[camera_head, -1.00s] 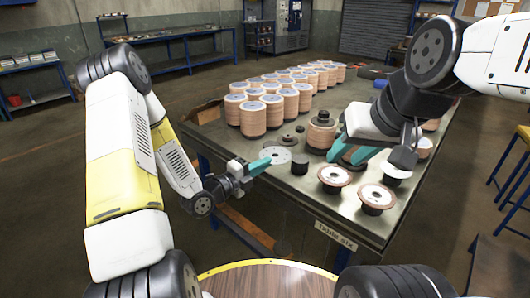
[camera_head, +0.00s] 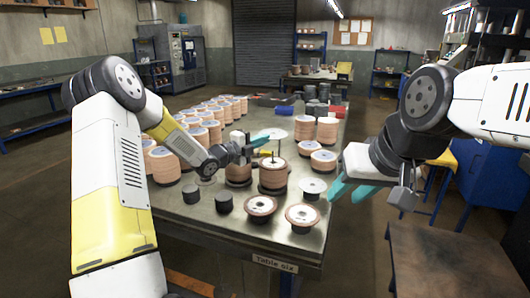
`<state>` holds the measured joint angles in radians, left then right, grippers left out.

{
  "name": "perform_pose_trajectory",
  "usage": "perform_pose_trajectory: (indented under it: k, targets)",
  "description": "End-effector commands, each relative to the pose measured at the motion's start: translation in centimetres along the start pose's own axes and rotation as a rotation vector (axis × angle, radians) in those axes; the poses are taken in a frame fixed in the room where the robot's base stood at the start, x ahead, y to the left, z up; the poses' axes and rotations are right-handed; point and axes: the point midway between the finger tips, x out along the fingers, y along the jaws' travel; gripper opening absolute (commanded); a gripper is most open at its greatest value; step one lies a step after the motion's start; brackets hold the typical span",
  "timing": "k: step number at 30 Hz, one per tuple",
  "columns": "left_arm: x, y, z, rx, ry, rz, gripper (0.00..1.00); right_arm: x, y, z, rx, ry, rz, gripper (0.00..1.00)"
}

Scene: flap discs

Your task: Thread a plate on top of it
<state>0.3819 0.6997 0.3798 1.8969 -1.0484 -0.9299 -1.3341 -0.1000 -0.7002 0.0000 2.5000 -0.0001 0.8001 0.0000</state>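A pale round plate (camera_head: 279,134) is in my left gripper (camera_head: 264,138), whose teal fingers are closed at its left edge. The plate is held roughly level above a stack of brown flap discs (camera_head: 272,178) with a thin upright rod (camera_head: 272,155) at its centre. The plate appears to be above the rod tip; whether they touch is unclear. My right gripper (camera_head: 349,189) is to the right of the stack, with its teal fingers apart and nothing between them.
Single discs on black bases (camera_head: 260,206), (camera_head: 302,216), (camera_head: 312,186) stand at the table's front. Black cylinders (camera_head: 224,202) stand to their left. Rows of disc stacks (camera_head: 205,128) fill the left rear. More stacks (camera_head: 327,131) stand behind right.

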Motion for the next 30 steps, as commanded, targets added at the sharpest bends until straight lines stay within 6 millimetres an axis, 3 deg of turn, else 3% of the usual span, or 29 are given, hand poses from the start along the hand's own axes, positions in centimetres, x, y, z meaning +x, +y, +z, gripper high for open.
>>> perform_pose_trajectory:
  k: [16,30]
  targets:
    - [0.1,4.5,0.1,-0.001,0.000,0.000,0.00,0.0,0.0,0.0,0.000,0.000,0.000,0.36]
    - [0.0,5.3,0.1,0.000,-0.001,-0.001,0.00,0.0,0.0,0.0,0.000,0.000,0.000,0.36]
